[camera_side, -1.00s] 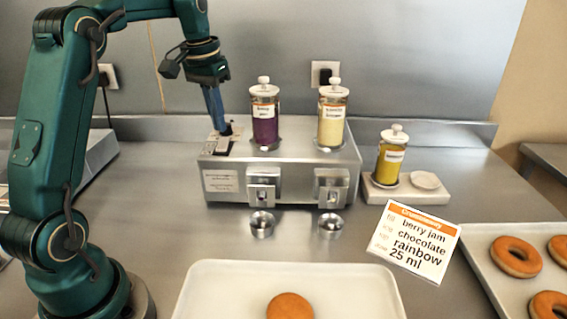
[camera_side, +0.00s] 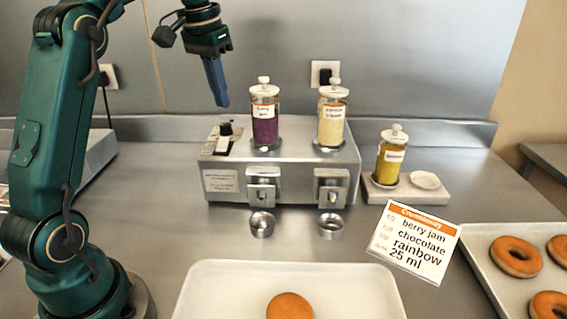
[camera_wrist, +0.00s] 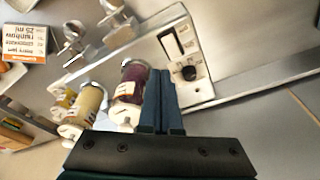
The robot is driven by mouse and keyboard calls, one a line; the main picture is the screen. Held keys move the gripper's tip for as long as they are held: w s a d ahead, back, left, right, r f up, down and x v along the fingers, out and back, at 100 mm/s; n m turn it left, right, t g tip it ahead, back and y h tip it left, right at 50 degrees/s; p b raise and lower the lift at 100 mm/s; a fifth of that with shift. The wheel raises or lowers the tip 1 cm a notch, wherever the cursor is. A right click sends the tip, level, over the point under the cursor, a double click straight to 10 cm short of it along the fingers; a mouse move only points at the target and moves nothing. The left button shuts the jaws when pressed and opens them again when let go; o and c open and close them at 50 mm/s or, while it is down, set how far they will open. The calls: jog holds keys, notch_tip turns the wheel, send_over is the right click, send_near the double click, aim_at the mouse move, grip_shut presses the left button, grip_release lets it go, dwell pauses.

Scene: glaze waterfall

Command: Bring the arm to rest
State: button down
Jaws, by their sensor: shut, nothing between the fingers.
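My gripper (camera_side: 217,90) is shut and empty. In the side view it hangs in the air above the left end of the steel dispenser (camera_side: 300,165), clear of its control panel. In the wrist view the closed fingers (camera_wrist: 161,100) point toward the dispenser, beside the purple jar. The panel's dark knob (camera_side: 225,129) shows in the side view and also in the wrist view (camera_wrist: 189,72). My arm bends over from the left side of the side view.
A purple jar (camera_side: 265,120) and a cream jar (camera_side: 332,117) stand on the dispenser. A yellow jar (camera_side: 389,160) stands on a stand at right. An order card (camera_side: 415,243), a tray with one doughnut (camera_side: 225,285) and a tray of doughnuts (camera_side: 485,250) lie in front.

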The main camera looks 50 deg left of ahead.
jog(key=s+d+r+m+t, duration=0.25)
jog(key=s+d, duration=0.45)
jog(key=d, duration=0.4)
jog(key=s+d+f, duration=0.5)
jog(key=s+f, duration=0.4)
jog(key=f, duration=0.1)
jog(key=shift+s+f+t+h, duration=0.2)
jog(key=shift+f+t+h, duration=0.1)
jog(key=shift+t, duration=0.15)
jog(key=shift+d, duration=0.1)
